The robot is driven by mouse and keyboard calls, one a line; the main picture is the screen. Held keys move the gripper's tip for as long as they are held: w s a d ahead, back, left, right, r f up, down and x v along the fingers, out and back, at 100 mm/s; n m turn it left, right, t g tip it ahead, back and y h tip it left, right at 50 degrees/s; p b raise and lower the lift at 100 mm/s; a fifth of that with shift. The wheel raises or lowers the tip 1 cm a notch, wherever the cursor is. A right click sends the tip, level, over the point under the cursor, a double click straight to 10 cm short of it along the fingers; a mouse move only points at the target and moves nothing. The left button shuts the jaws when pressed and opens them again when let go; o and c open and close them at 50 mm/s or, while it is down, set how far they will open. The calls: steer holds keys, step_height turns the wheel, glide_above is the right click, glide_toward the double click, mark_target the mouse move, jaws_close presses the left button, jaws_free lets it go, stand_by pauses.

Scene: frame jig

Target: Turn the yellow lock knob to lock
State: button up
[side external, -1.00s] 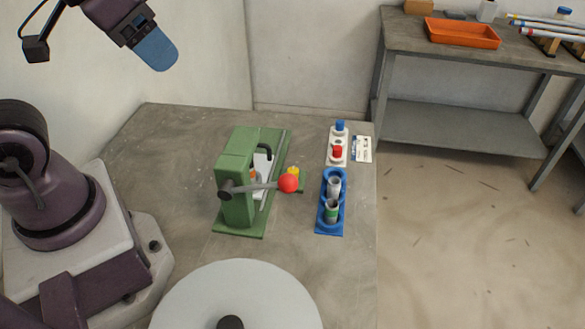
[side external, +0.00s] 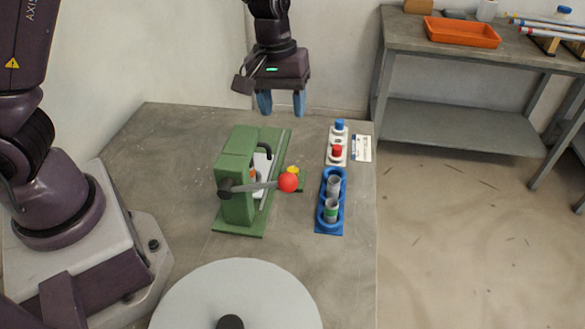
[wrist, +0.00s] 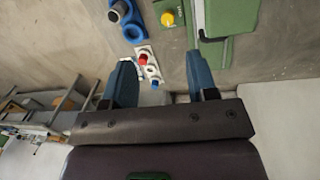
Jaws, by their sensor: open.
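The yellow lock knob (side external: 293,171) sits low on the right side of the green frame jig (side external: 238,185), partly hidden behind the red ball of the jig's lever. In the wrist view the yellow knob (wrist: 168,19) shows near the top, beside the green jig (wrist: 222,20). My gripper (side external: 282,105) is above the back of the table, pointing down, with its two blue fingers apart and nothing between them. In the wrist view its fingers (wrist: 162,82) are also apart, and the knob lies beyond them, apart from both.
The grey lever with its red ball (side external: 288,183) sticks out near the knob. A blue holder (side external: 321,224) with cups stands to the right. Behind it is a white plate with red and blue buttons (side external: 337,151) beside a label card (side external: 362,149). A round grey disc (side external: 250,285) is in front.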

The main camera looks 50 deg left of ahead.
steer(key=n+y, duration=0.1)
glide_toward(293, 169)
step_height(293, 169, down, 10)
steer(key=shift+w+d+f, duration=0.1)
steer(key=shift+d, duration=0.05)
stand_by(0.3)
steer(key=shift+c, duration=0.3)
steer(key=c, duration=0.9)
